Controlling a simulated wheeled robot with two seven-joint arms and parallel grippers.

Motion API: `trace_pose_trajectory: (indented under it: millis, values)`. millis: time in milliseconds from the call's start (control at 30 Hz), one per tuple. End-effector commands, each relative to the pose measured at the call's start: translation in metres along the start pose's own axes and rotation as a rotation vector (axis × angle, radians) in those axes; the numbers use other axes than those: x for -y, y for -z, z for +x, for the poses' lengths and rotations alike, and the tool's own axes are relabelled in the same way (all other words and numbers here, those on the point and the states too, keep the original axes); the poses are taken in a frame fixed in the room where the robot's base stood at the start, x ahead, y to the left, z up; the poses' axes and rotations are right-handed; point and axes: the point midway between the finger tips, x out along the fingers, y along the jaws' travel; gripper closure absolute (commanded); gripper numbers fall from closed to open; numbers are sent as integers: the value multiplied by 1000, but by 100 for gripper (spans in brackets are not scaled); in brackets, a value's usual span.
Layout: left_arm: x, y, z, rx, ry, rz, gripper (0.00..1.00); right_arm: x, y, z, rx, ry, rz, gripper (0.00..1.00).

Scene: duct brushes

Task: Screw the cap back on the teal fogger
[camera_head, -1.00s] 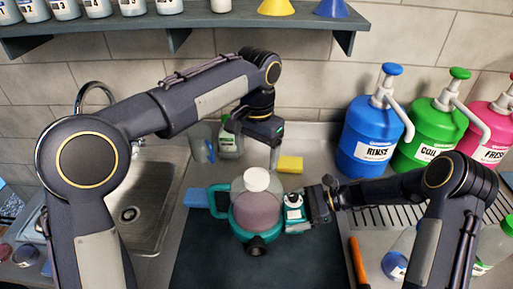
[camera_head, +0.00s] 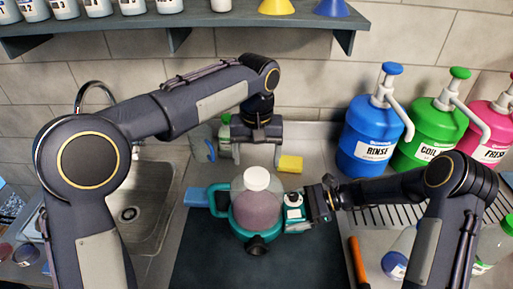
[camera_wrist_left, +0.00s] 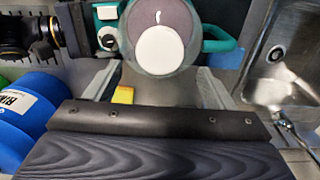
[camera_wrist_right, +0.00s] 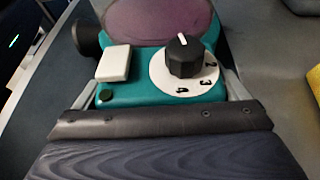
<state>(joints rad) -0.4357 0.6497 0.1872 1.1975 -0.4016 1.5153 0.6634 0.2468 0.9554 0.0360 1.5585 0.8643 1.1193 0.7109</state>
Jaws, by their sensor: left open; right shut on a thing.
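The teal fogger (camera_head: 256,222) stands on the dark mat with its translucent tank holding purple liquid. A white round cap (camera_head: 257,178) sits on top of the tank; I cannot tell how tight it is. It also shows in the left wrist view (camera_wrist_left: 160,50). My left gripper (camera_head: 257,160) is open and empty, behind and above the cap, with its fingers pointing down and spread wide. My right gripper (camera_head: 308,205) is shut on the fogger's teal control box, whose black dial (camera_wrist_right: 185,56) and white switch (camera_wrist_right: 114,63) show between the fingers in the right wrist view.
A yellow sponge (camera_head: 291,163) and a blue sponge (camera_head: 198,197) lie near the fogger. Blue, green and pink pump jugs (camera_head: 372,135) stand at the right. The sink (camera_head: 145,200) is at the left. A shelf (camera_head: 190,24) hangs above. The dark mat (camera_head: 260,272) is clear in front.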

Motion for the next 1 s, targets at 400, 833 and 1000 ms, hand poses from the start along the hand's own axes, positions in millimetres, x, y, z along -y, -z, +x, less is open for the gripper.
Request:
trace_pose_trajectory:
  millis: [400,833,1000]
  values:
    - [0,0,54,1,0,0,23,1,-1,-1,0,5,0,69]
    - [0,0,58,0,-1,1,33,1,-1,-1,0,5,0,69]
    - [0,0,58,0,-1,1,55,1,-1,-1,0,5,0,69]
